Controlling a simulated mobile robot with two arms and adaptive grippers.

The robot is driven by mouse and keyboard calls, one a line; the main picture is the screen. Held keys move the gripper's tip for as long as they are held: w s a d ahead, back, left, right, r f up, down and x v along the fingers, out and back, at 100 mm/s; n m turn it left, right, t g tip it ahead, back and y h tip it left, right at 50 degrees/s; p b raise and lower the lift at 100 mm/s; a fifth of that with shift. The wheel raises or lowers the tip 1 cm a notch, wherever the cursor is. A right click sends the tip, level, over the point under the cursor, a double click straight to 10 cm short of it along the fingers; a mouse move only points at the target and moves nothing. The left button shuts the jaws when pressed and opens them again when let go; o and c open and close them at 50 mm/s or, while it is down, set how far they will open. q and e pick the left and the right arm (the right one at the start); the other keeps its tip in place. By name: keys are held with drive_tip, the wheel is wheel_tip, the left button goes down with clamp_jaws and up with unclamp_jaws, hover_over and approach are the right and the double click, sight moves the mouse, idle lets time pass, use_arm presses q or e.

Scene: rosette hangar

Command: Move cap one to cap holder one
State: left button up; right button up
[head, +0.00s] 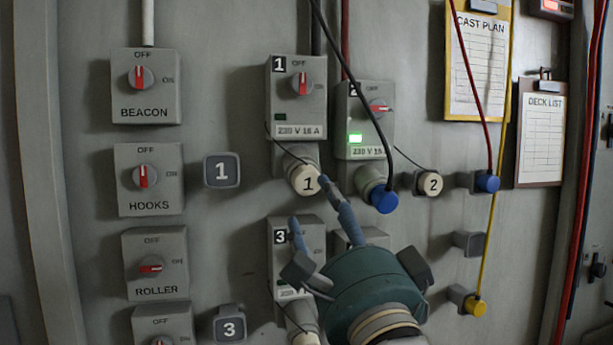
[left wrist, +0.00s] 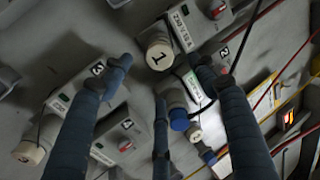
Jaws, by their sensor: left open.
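Cap one (head: 307,181) is a cream round cap marked 1, sitting on the socket below switch box 1 (head: 297,84). It also shows in the left wrist view (left wrist: 159,56). Cap holder one (head: 221,170) is a dark grey square block marked 1 on the wall, left of cap one, with nothing on it. My left gripper (head: 314,198) is open and empty. Its blue fingers point at the wall just below and right of cap one, and in the left wrist view (left wrist: 165,70) the cap appears between the spread fingertips. I cannot tell whether they touch it. My right gripper is not in view.
Switch box 2 (head: 366,118) with a lit green lamp and a blue plug (head: 385,200) is close right of the gripper. A black cable passes close by. Cap two (head: 431,183) sits on its holder. Box 3 (head: 285,240) and holder three (head: 229,326) are below.

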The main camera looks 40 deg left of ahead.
sight(309, 184)
use_arm(q)
drive_tip(key=shift+w+f, duration=0.1)
drive_tip(key=shift+w, duration=0.05)
drive_tip(key=p+x, duration=0.1)
drive_tip(key=x, duration=0.1)
drive_tip(key=p+x, duration=0.2)
drive_tip(key=x, duration=0.1)
drive_tip(key=shift+a+r+p, duration=0.1)
drive_tip(key=shift+r+p, duration=0.2)
drive_tip(key=shift+w+a, duration=0.6)
drive_tip(key=shift+a, duration=0.15)
drive_tip(key=shift+x, duration=0.9)
drive_tip(key=shift+r, duration=0.1)
drive_tip(key=shift+b, duration=0.65)
